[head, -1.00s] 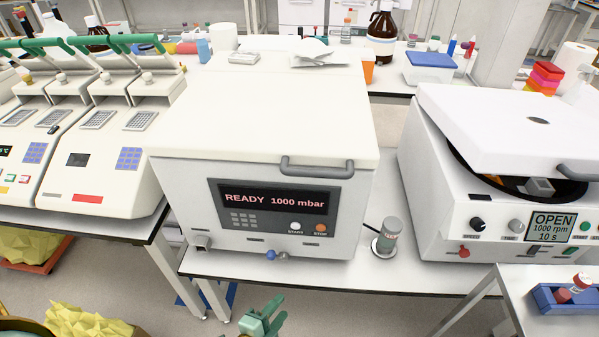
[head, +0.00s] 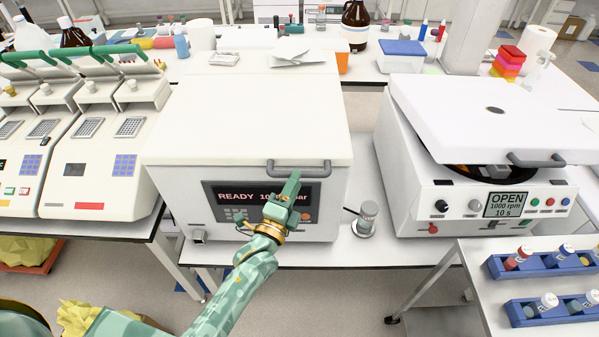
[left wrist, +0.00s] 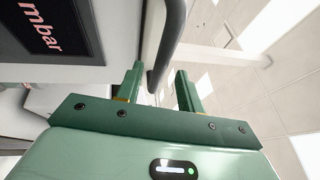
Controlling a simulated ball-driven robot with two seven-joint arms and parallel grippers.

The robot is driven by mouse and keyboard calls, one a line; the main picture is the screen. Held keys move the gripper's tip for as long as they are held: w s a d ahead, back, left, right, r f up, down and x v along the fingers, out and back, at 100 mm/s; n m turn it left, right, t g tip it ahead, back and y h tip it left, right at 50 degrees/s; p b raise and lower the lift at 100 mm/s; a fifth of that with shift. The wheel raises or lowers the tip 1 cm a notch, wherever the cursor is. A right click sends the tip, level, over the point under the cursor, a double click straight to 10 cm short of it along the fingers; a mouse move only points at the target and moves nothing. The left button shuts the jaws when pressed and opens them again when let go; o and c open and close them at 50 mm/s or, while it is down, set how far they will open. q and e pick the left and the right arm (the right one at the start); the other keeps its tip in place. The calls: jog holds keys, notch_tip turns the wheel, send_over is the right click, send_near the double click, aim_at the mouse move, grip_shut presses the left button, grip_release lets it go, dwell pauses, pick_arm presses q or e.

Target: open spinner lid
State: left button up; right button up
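A white box-shaped machine (head: 170,194) with a display reading READY and mbar stands in the middle of the head view. Its lid (head: 250,115) is shut. A grey bar handle (head: 283,169) sits on the lid's front edge; it also shows in the left wrist view (left wrist: 168,38). My left gripper (head: 288,190) is in front of the display, just below the handle. In the left wrist view its two fingers (left wrist: 160,88) are apart, with the handle's end appearing between them. Contact cannot be told. My right gripper is not in view.
At right, a second white machine (head: 405,185) reads OPEN, 1000 rpm; its lid (head: 490,115) is raised slightly. A small capped vial (head: 368,215) stands between the machines. Thermal cyclers (head: 100,165) stand left. Blue tube racks (head: 545,312) lie on the front right table.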

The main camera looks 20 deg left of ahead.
pick_arm(q)
jog(key=shift+x, duration=1.9)
